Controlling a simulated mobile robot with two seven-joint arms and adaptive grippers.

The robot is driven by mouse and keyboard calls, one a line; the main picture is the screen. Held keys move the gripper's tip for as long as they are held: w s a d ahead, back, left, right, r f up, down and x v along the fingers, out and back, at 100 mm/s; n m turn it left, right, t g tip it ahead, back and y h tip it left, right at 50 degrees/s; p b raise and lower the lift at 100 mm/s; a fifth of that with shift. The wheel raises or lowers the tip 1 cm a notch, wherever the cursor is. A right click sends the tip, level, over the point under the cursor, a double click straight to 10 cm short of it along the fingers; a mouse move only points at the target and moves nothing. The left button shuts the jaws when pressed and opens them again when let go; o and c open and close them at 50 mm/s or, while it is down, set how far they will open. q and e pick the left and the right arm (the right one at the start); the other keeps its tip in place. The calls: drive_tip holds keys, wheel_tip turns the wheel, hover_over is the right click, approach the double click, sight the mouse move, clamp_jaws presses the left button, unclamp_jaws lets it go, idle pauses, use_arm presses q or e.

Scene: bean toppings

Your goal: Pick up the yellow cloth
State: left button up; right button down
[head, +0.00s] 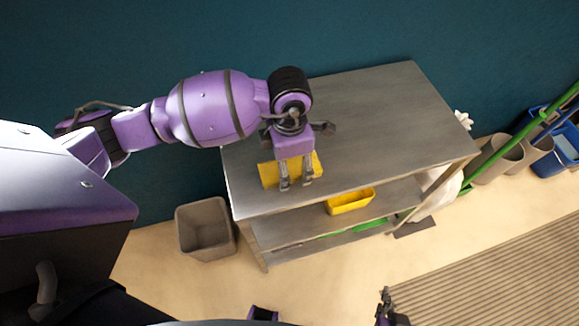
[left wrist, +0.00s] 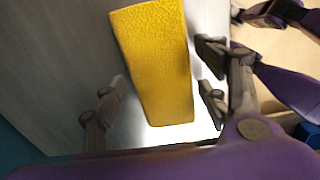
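The yellow cloth (head: 269,174) lies flat near the front left of the metal table's top (head: 375,110). My left gripper (head: 297,184) points down over the cloth and hides part of it. In the left wrist view the yellow cloth (left wrist: 155,55) is a long strip between the spread fingers of my left gripper (left wrist: 160,88). The fingers are open and empty, with gaps on both sides of the cloth. Whether the fingertips touch the table is unclear. Part of my right gripper (head: 388,308) shows at the bottom edge of the head view; its state is unclear.
A yellow bin (head: 350,203) sits on the shelf below the tabletop. A grey bin (head: 205,228) stands on the floor left of the table. Grey bins, green-handled tools and a blue bucket (head: 556,155) stand at right. The tabletop's right side is clear.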

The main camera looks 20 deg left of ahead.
sight(291, 166)
use_arm(q)
drive_tip(key=c, duration=0.8)
drive_tip(key=shift+w+r, duration=0.1)
drive_tip(key=shift+r, duration=0.5)
wheel_tip(291, 166, up, 2)
drive_tip(key=shift+d+r, duration=0.15)
drive_tip(key=shift+r, duration=0.1)
drive_tip(key=s+d+r, duration=0.8)
drive_tip(key=s+r, duration=0.1)
drive_tip(key=s, duration=0.2)
drive_tip(key=shift+d+r, duration=0.2)
drive_tip(key=shift+d, duration=0.1)
